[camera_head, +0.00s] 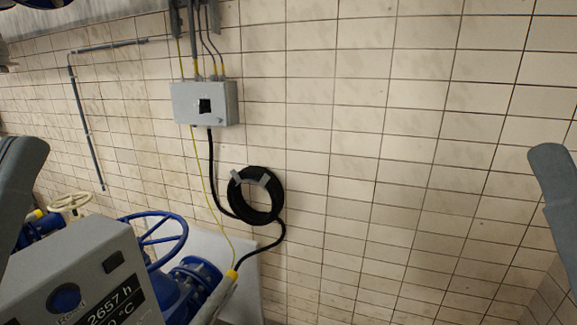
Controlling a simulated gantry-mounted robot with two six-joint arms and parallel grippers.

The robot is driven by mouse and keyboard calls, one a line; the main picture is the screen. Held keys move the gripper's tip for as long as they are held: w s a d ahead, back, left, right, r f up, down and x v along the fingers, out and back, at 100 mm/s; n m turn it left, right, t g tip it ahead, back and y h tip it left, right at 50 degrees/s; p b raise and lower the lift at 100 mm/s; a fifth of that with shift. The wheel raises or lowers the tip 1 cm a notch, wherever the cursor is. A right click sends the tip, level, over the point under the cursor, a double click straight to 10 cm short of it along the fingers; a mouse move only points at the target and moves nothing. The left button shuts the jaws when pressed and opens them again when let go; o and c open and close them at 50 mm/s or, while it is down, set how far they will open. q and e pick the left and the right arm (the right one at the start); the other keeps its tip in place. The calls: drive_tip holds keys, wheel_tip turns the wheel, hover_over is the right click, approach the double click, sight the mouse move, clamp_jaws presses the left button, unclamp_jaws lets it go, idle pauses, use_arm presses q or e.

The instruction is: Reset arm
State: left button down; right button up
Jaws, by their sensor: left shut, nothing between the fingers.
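My left arm shows as a grey rounded link (22,180) at the left edge. Only a small dark piece of my left gripper (5,58) seems to show, cut off by the left edge above that link; it is shut and empty. My right arm shows as a grey link (556,205) at the right edge; its gripper is outside the picture. Neither arm touches anything that I can see.
A grey control box (65,280) with a display stands at the lower left, beside blue valve handwheels (158,240). A junction box (204,103) and a black cable coil (256,195) are on the tiled wall (400,150). The middle right is clear.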

wheel_tip(320, 180, up, 16)
drive_tip(key=p, duration=1.3)
drive_tip(key=shift+r, duration=0.2)
